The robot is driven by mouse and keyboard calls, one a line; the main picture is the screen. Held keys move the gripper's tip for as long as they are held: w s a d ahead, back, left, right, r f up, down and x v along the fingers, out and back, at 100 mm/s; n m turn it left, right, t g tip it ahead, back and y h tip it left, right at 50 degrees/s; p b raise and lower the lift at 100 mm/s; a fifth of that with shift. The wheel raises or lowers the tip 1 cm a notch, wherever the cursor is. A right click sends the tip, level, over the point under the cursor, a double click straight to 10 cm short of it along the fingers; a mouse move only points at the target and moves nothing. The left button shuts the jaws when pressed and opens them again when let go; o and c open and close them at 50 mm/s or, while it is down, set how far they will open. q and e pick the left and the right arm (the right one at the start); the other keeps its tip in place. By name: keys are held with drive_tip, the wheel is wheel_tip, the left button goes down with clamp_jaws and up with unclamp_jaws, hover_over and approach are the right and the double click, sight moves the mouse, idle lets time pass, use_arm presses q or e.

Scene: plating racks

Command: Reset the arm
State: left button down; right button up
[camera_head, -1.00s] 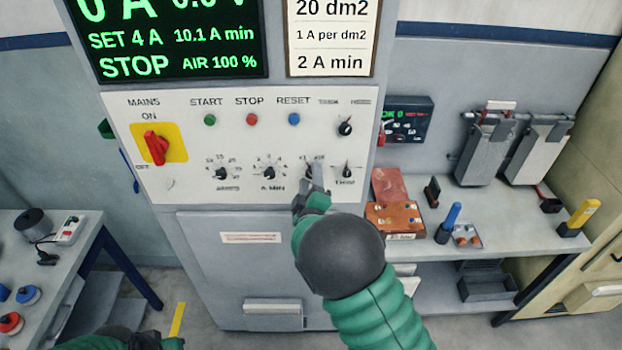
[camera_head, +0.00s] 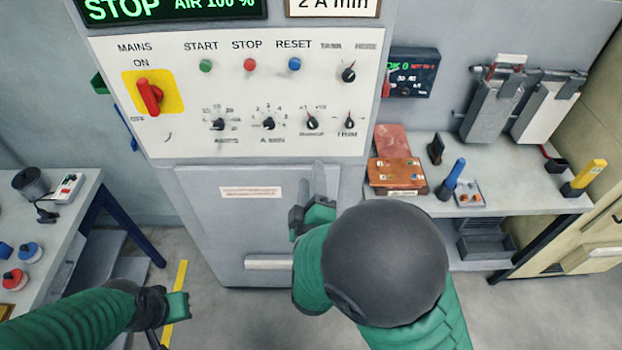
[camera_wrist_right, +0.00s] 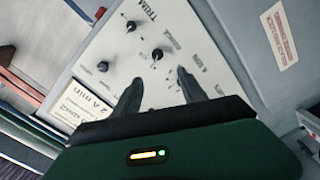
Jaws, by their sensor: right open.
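My right gripper (camera_head: 318,190) is in front of the grey cabinet door, below the white control panel (camera_head: 240,140). It is open and empty, apart from the panel, and my green arm and dark grey joint hide part of the cabinet's lower right. In the right wrist view its two dark fingers (camera_wrist_right: 157,92) are spread, with panel knobs and the TRIM label beyond them. My left gripper (camera_head: 175,305) is low at the left, above the floor by the yellow stripe. Its fingers are too small to tell whether they are open or shut.
A bench (camera_head: 88,190) at the left bears a power strip and round red and blue items. A shelf (camera_head: 510,204) at the right carries a brown box (camera_head: 396,173), a blue-handled tool (camera_head: 452,178) and grey hanging plates. The cabinet handle (camera_head: 268,262) sits close below my right gripper.

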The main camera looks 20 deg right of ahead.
drive_tip(key=shift+d+f, duration=0.1)
drive_tip(key=shift+d, duration=0.1)
wheel_tip(320, 180, down, 16)
drive_tip(key=s+m+g+y+b, duration=0.2)
drive_tip(key=m+g+y+b, duration=0.25)
drive_tip(key=g+b, duration=0.2)
drive_tip(key=s+d+f+m+g+b, duration=0.1)
drive_tip(key=s+d+f+m+g, duration=0.1)
drive_tip(key=s, duration=0.4)
drive_tip(key=s+d+f+m+g+b, duration=0.2)
drive_tip(key=s+d+f+g, duration=0.1)
drive_tip(key=s+f+g, duration=0.2)
drive_tip(key=s+g, duration=0.1)
drive_tip(key=s, duration=0.1)
drive_tip(key=shift+s+d+f, duration=0.15)
drive_tip(key=shift+s+f, duration=0.1)
drive_tip(key=shift+s, duration=0.05)
drive_tip(key=shift+m+y, duration=0.25)
drive_tip(key=shift+d, duration=0.1)
